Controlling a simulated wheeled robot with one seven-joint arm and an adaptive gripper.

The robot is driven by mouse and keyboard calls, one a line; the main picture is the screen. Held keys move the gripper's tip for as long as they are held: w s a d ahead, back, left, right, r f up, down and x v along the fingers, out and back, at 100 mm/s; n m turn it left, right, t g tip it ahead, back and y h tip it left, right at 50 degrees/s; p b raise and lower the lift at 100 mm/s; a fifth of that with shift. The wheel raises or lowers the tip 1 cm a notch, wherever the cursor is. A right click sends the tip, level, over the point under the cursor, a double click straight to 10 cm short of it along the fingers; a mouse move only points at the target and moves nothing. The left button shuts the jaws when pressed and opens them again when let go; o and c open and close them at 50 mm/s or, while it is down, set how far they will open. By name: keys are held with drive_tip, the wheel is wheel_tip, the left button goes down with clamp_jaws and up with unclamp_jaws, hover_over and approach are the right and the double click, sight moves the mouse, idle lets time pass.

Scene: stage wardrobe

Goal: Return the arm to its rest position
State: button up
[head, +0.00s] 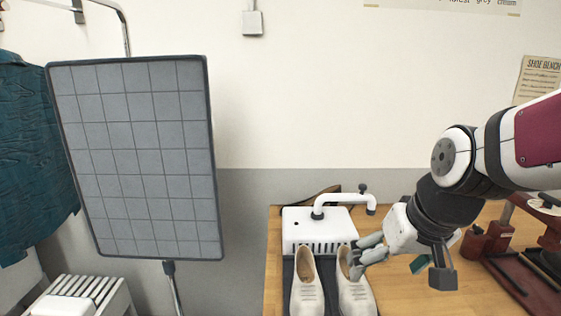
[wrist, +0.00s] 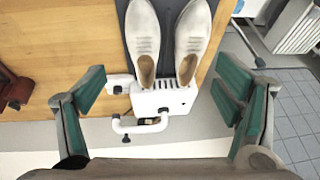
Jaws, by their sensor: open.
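My gripper (head: 372,250) is at the right of the head view, over the wooden bench and beside the right shoe. In the wrist view my gripper (wrist: 160,103) has its green-padded fingers wide apart with nothing between the pads. A pair of pale shoes stands on a dark mat: the left shoe (head: 306,285) and the right shoe (head: 354,292). They also show at the top of the wrist view (wrist: 143,35). My arm reaches in from the right edge; its fingertips overlap the right shoe in the head view, and I cannot tell whether they touch.
A white vented device (head: 318,228) with a bent pipe stands behind the shoes. A grey gridded panel (head: 140,160) on a stand is at left, by a teal garment (head: 30,150). Dark red wooden pieces (head: 490,243) lie right of my gripper. A slatted white rack (head: 85,295) is lower left.

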drive_tip(key=s+d+r+h, duration=0.1)
drive_tip(key=s+r, duration=0.2)
drive_tip(key=s, duration=1.1)
drive_tip(key=shift+s+d+r, duration=0.2)
drive_tip(key=shift+d, duration=0.05)
drive_tip(key=shift+c, duration=0.3)
idle(0.5)
